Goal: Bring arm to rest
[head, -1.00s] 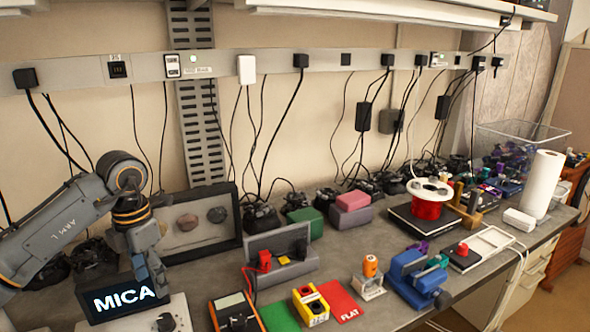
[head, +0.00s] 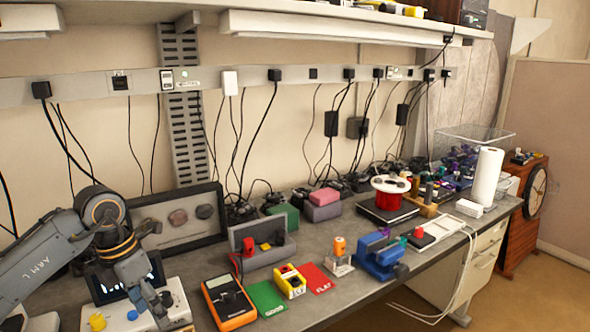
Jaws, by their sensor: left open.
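My left gripper (head: 150,309) hangs at the lower left of the head view, pointing down over a pale panel with a yellow knob and a blue button. It is open, and I see nothing between its fingers. The arm, marked ARM L, comes in from the left edge. It partly hides a dark display (head: 112,285) with lit letters behind it. My right gripper is not in view.
A multimeter (head: 228,301) lies right of the gripper, beside a green mat (head: 266,297) and a red mat (head: 315,278). A yellow block (head: 288,282) stands between them. A blue vise (head: 381,257), a red spool (head: 389,198) and a paper-towel roll (head: 486,178) stand farther right.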

